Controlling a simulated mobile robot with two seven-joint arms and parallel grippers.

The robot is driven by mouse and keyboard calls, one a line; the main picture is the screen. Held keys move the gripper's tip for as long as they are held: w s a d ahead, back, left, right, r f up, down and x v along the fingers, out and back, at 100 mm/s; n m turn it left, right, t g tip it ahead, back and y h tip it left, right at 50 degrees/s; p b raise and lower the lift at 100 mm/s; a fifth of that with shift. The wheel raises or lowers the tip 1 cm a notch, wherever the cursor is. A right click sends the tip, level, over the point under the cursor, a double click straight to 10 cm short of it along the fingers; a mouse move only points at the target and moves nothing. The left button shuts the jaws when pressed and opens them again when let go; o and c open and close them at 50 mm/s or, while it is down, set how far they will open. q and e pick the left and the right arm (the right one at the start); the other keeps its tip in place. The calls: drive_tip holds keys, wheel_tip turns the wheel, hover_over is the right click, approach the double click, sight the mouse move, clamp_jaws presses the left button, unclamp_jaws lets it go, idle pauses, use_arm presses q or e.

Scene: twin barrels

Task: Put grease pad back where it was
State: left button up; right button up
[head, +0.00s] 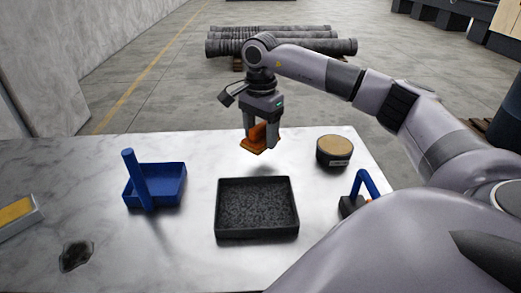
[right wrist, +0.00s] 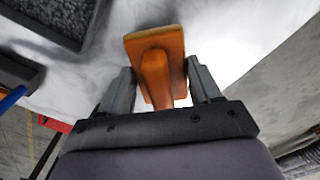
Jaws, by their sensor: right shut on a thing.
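An orange grease pad (head: 260,144) with a raised grip is held in my right gripper (head: 261,138), above the far part of the table. In the right wrist view the pad (right wrist: 155,47) shows between the two fingers of the right gripper (right wrist: 165,85), which are shut on its grip. The pad is apart from the tabletop, with a shadow under it. It hangs beyond the far edge of the black tray (head: 257,235). My left gripper is not in view.
On the white table (head: 180,235) stand a blue tray with an upright handle (head: 165,185), a round tan-topped tin (head: 334,151) and a blue-handled tool (head: 366,184). A dark patch (head: 76,256) and a yellow-topped block (head: 16,214) are at left. Pipes (head: 285,44) lie on the floor behind.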

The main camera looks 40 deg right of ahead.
sight(261, 160)
drive_tip(key=shift+f, duration=2.5)
drive_tip(key=shift+f, duration=0.1)
drive_tip(key=o, duration=0.9)
drive_tip(key=shift+o, duration=0.2)
wheel_tip(261, 160, up, 12)
drive_tip(key=shift+r, duration=0.15)
